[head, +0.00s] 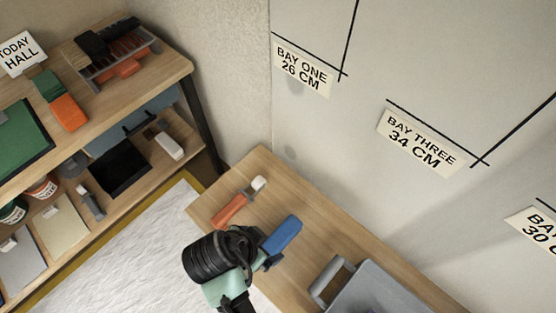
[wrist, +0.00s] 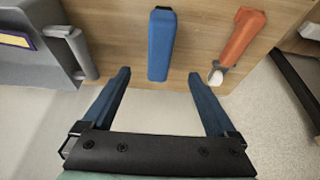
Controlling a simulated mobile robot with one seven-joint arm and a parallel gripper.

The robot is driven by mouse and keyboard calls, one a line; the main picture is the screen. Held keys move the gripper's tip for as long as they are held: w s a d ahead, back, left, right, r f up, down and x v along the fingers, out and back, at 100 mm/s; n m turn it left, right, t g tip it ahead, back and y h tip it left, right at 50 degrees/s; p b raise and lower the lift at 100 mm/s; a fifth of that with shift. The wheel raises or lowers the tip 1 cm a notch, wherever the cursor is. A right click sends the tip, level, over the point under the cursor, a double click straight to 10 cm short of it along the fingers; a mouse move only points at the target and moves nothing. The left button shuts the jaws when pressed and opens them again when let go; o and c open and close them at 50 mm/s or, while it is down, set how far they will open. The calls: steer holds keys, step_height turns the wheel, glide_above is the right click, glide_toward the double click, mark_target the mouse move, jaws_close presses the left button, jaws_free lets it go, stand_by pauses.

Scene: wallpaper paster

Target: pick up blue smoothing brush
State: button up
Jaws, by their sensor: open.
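The blue smoothing brush (head: 283,236) lies on the wooden table at the right, close to my gripper. In the wrist view the brush (wrist: 161,45) is a long blue block with a dark end at the top. My gripper (wrist: 158,75) is open, with its two dark blue fingers spread wide. The brush's near end lies about level with the gap between the fingertips, with space on both sides. Nothing is held. In the head view my arm hides most of the gripper (head: 266,258).
An orange-handled tool (head: 238,203) lies beside the brush, also in the wrist view (wrist: 238,38). A grey bin (head: 385,290) with a raised handle stands on the other side, near the wall. A loaded wooden shelf unit (head: 188,68) stands at the left.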

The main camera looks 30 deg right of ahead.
mark_target(277, 240)
steer(key=x, duration=0.2)
steer(key=b+x, duration=0.1)
steer(key=x, duration=0.4)
steer(key=shift+s, duration=0.35)
steer(key=x, duration=0.2)
steer(key=b+x, duration=0.1)
steer(key=x, duration=0.2)
steer(key=shift+w+d+f+b, duration=0.25)
steer(key=shift+w+d+b, duration=0.05)
steer(key=shift+w, duration=0.1)
steer(key=shift+r, duration=0.1)
jaws_close()
